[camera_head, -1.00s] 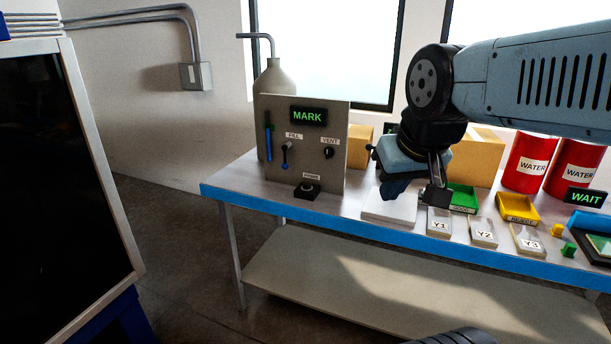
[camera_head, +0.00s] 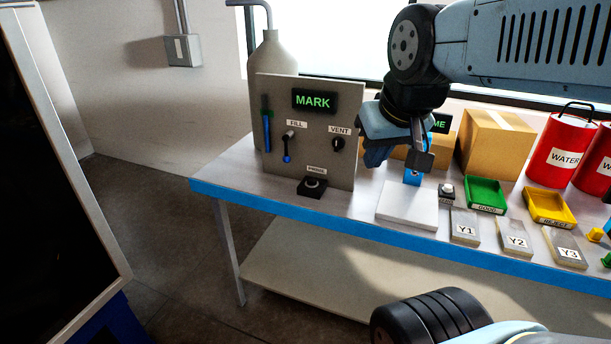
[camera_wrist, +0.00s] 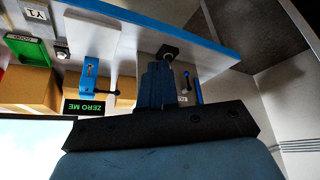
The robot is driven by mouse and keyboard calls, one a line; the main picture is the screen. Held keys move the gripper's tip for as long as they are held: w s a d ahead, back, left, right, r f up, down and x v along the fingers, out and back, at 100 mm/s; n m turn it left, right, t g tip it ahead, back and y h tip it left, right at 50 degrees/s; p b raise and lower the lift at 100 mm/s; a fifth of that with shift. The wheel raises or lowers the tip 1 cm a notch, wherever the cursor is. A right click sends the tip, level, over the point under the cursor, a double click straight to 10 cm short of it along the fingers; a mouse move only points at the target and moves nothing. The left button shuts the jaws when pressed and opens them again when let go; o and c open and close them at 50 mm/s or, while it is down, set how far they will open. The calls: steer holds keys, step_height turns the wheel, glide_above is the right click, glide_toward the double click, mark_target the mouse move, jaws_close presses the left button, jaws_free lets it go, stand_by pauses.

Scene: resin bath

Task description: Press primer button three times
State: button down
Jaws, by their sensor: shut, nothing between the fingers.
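The primer button (camera_head: 312,183) is a pale round cap on a small black box, under a PRIME label at the foot of the grey panel (camera_head: 285,155). It also shows in the wrist view (camera_wrist: 169,52), just beyond my fingertips in the picture. My gripper (camera_head: 376,158) is shut and empty. It hangs above the table to the right of the panel and button, apart from both in the head view. The panel carries a green MARK display (camera_head: 314,101), a FILL lever (camera_head: 287,147), a VENT knob (camera_head: 338,144) and a blue gauge (camera_head: 266,131).
A blue stand (camera_head: 412,177) on a white plate (camera_head: 407,207) is close to my gripper's right. Y1 (camera_head: 465,228), Y2 (camera_head: 514,238) and Y3 (camera_head: 566,248) blocks, a green tray (camera_head: 485,194) and yellow tray (camera_head: 550,207) lie farther right. A grey bottle (camera_head: 274,55) stands behind the panel.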

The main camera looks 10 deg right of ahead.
steer(key=w+d+m+h, duration=0.1)
steer(key=w+m+h, duration=0.15)
steer(key=w, duration=0.85)
steer(key=m+t+y, duration=0.2)
steer(key=m, duration=0.4)
glide_above(313, 181)
step_height(313, 181, down, 15)
steer(key=shift+w+f+m+y, duration=0.15)
steer(key=shift+f+m+y, duration=0.1)
steer(key=shift+f, duration=0.1)
steer(key=shift+f, duration=4.25)
